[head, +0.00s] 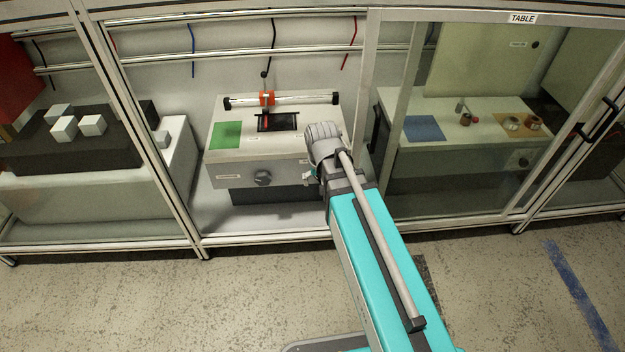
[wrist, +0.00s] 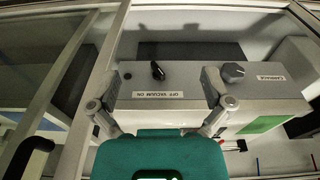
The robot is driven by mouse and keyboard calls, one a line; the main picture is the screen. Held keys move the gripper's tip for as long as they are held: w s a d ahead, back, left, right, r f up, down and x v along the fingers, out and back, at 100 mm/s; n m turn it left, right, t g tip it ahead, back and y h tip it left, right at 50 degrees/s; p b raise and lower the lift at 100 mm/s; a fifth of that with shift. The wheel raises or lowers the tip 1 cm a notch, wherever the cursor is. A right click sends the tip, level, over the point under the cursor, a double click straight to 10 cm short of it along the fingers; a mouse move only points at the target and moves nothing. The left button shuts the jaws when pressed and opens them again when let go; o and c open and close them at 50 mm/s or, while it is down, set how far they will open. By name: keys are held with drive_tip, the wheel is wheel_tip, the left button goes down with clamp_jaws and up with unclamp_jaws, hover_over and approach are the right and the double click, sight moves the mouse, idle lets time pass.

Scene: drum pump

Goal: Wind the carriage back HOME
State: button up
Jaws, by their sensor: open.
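A white bench unit (head: 300,145) stands in the middle bay of the head view. A small orange carriage (head: 267,98) sits on the rail (head: 305,98) along its back, left of the rail's middle. On the unit's front face is a grey knob (head: 263,178) beside a small label; it also shows in the wrist view (wrist: 233,72). My gripper (head: 309,179) is at the front face, right of the knob. In the wrist view my gripper (wrist: 160,100) is open and empty, its fingers apart around the vacuum switch label. I see no contact with the knob.
A black switch (wrist: 157,70) is on the same face, near the fingers. A green pad (head: 225,135) and a black frame (head: 277,122) lie on top. Metal posts (head: 370,90) flank the bay; a glazed bay (head: 460,130) is to the right.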

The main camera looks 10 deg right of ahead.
drive_tip(key=w+a+f+t+y+b, duration=0.2)
drive_tip(key=w+a+f+b, duration=0.25)
drive_tip(key=w+a, duration=0.2)
drive_tip(key=m+t+y+b, duration=0.1)
drive_tip(key=t+y+b, duration=0.1)
drive_tip(key=b, duration=0.1)
approach(265, 175)
drive_tip(key=shift+d+r, duration=0.3)
drive_tip(key=shift+r, duration=0.1)
drive_tip(key=shift+w+f+b, duration=0.1)
drive_tip(key=shift+f+b, duration=0.05)
drive_tip(key=shift+b, duration=0.15)
drive_tip(key=b+x, duration=0.7)
drive_tip(key=x, duration=0.2)
drive_tip(key=b+x, duration=0.4)
drive_tip(key=shift+a+f+b, duration=0.25)
drive_tip(key=shift+f+b, duration=0.05)
drive_tip(key=shift+f, duration=0.05)
drive_tip(key=shift+g, duration=0.3)
drive_tip(key=c, duration=0.8)
